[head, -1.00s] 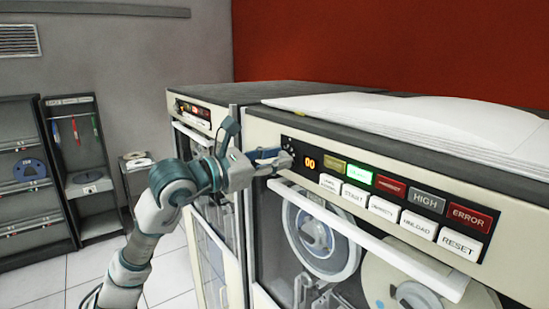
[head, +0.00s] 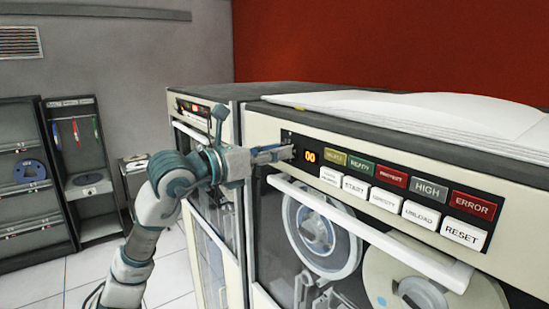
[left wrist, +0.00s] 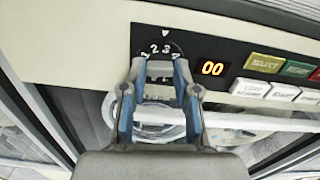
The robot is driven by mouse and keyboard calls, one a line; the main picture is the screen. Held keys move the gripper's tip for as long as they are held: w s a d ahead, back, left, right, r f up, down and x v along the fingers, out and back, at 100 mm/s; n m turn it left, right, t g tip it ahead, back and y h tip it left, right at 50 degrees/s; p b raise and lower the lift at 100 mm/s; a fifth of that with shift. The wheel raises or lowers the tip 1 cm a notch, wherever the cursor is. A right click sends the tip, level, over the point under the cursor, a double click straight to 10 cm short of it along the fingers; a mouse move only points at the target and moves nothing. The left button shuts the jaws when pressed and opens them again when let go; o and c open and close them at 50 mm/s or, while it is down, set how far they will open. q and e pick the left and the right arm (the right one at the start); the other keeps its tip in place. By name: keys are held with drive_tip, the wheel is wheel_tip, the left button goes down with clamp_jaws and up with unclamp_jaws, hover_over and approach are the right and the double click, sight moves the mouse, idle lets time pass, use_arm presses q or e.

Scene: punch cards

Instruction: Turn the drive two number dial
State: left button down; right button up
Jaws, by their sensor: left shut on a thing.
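The number dial (left wrist: 161,49) is on the black control panel of the near tape drive, under a small white pointer mark. Digits including 2 and 3 show along its top edge in the left wrist view. My left gripper (left wrist: 160,68) is shut on the dial, one finger on each side, hiding its middle. In the head view my left gripper (head: 284,153) reaches the left end of the panel and covers most of the dial. The orange display (left wrist: 212,69) right of the dial reads 00. My right gripper is not in view.
Right of the display are indicator lamps, with white buttons such as RESET (head: 463,234) below. A white handle bar (head: 370,232) runs under the panel. Printed paper (head: 430,115) lies on top of the cabinet. Another drive stands to the left.

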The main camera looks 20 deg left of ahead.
use_arm(q)
drive_tip(key=shift+a+r+n+b, duration=0.1)
drive_tip(key=shift+r+n+b, duration=0.1)
drive_tip(key=shift+n, duration=0.35)
drive_tip(key=shift+a+r+n+b, duration=0.1)
drive_tip(key=shift+n+b, duration=0.05)
drive_tip(key=shift+n, duration=0.4)
drive_tip(key=c, duration=0.9)
unclamp_jaws()
drive_tip(key=shift+o, duration=0.2)
drive_tip(key=shift+w+f, duration=0.2)
drive_tip(key=shift+f, duration=0.05)
drive_tip(key=shift+s, duration=0.1)
drive_tip(key=v, duration=1.1)
drive_tip(key=shift+s+a, duration=0.2)
drive_tip(key=shift+a, duration=0.25)
drive_tip(key=shift+d+f, duration=0.1)
drive_tip(key=shift+d, duration=0.1)
